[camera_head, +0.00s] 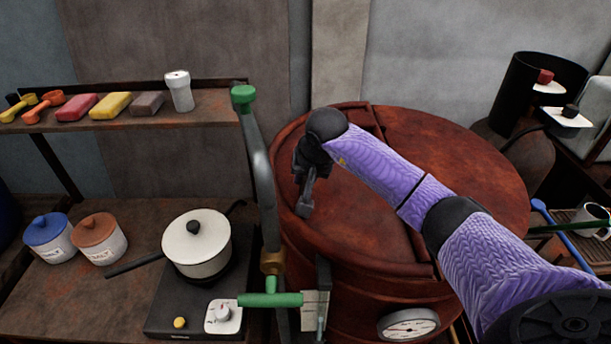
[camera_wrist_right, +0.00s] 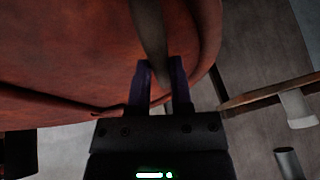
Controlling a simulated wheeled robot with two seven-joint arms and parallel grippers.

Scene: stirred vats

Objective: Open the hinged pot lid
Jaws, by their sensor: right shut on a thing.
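The large round rust-red pot (camera_head: 345,305) stands in the middle, with a flat lid (camera_head: 350,215) on its top. A seam divides the top, and the left part looks lowered, level with the rest. My right gripper (camera_head: 303,185) is at the lid's left edge, its arm reaching across the top from the right. In the right wrist view my right gripper (camera_wrist_right: 160,88) is shut on a grey bar-like handle (camera_wrist_right: 151,30) by the red surface. My own wrist partly hides the handle in the head view. My left gripper is not in view.
A green-ended pipe (camera_head: 262,180) rises close to the pot's left side. A white saucepan (camera_head: 196,245) stands on a hotplate further left, below a shelf (camera_head: 215,104) with several small items. A dial gauge (camera_head: 408,325) is on the pot's front.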

